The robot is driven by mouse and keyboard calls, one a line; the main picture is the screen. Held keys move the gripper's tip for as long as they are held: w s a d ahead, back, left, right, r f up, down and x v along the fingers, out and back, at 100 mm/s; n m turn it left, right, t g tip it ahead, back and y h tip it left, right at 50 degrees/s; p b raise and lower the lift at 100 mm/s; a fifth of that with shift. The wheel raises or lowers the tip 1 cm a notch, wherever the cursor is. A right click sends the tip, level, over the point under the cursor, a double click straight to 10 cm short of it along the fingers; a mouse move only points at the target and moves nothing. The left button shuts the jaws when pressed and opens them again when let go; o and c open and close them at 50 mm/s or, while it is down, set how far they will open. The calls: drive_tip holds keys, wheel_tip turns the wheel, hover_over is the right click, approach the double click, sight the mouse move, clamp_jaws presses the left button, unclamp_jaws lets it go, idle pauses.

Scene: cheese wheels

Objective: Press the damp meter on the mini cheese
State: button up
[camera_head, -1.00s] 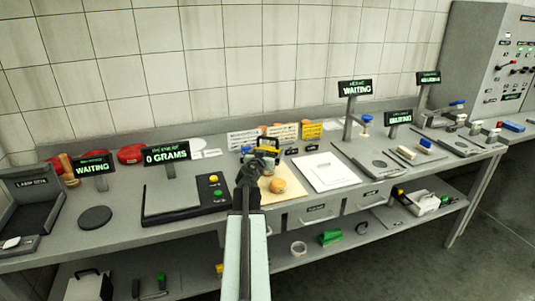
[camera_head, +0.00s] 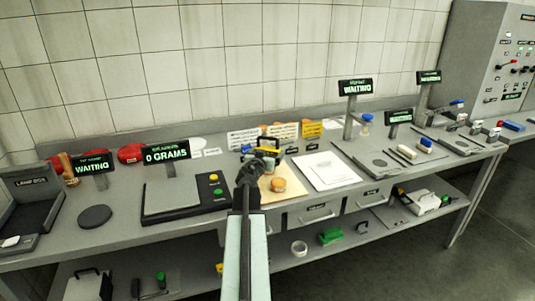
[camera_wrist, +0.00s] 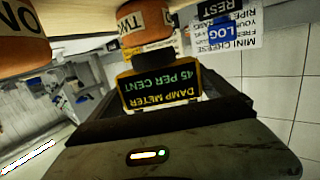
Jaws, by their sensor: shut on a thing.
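The damp meter (camera_wrist: 160,88) is a dark box with a yellow-edged face, upside down in the wrist view, reading 45 PER CENT. My gripper (camera_wrist: 165,105) is shut on it. An orange mini cheese marked TWO (camera_wrist: 145,22) is right by the meter's dark end; they look in contact, but the exact touching point is hidden. Another orange cheese (camera_wrist: 25,40), with letters ON showing, is at the upper left. In the head view my gripper (camera_head: 258,163) is over the back of the pale board (camera_head: 268,196), and one orange cheese (camera_head: 278,184) sits on that board.
A scale (camera_head: 170,198) reading 0 GRAMS stands left of the board. A white sheet or tray (camera_head: 322,171) lies to its right. Small signs (camera_head: 280,131) stand behind my gripper. A post with a WAITING display (camera_head: 355,87) rises farther right.

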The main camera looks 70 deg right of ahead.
drive_tip(key=shift+f+b, duration=0.45)
idle(1.4)
wheel_tip(320, 180, up, 8)
drive_tip(key=p, duration=0.8)
drive_tip(key=shift+r+p, duration=0.45)
drive_tip(key=shift+s+f, duration=0.1)
drive_tip(key=shift+f, duration=0.05)
